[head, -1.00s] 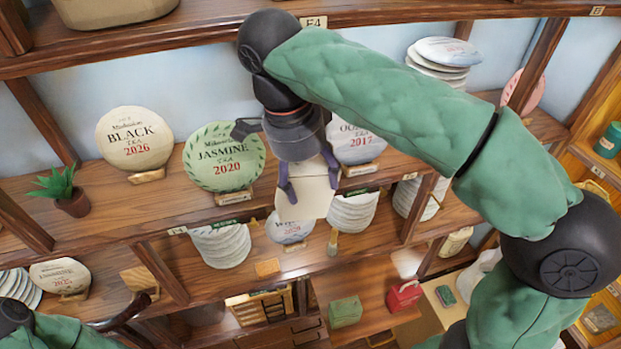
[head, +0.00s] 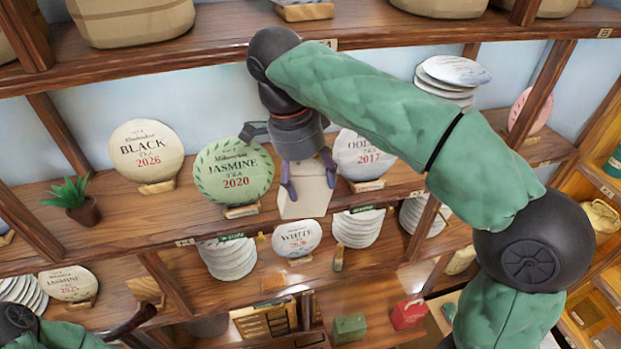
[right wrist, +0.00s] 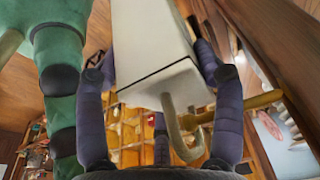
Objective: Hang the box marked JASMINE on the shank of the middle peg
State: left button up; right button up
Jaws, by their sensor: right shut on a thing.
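My right gripper (head: 308,172) is shut on a pale, plain-looking box (head: 305,198), held in front of the shelf between the JASMINE and OOLONG tea cakes. In the right wrist view, the gripper's purple fingers (right wrist: 158,80) stand on either side of the pale box (right wrist: 150,40). A grey hook (right wrist: 182,125) curves at the box's near end. No marking on the box can be read from here. A tan rod (right wrist: 250,104) lies to the right in the wrist view; I cannot tell whether it is a peg. The middle peg is not clearly identifiable. My left gripper is not in view.
Round tea cakes stand on the shelf: BLACK (head: 146,151), JASMINE (head: 233,170), OOLONG (head: 362,155). A WHITE cake (head: 297,238) is below. A potted plant (head: 75,200) stands left. A green box (head: 348,328) and red box (head: 408,313) are lower down.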

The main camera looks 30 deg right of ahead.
jog(key=shift+w+d, duration=0.15)
jog(key=shift+w, duration=0.3)
jog(key=shift+w+d+f, duration=0.15)
jog(key=shift+w+f, duration=0.4)
jog(key=shift+w, duration=0.15)
jog(key=o, duration=1.4)
jog(key=shift+s, duration=0.1)
jog(key=shift+r, duration=0.1)
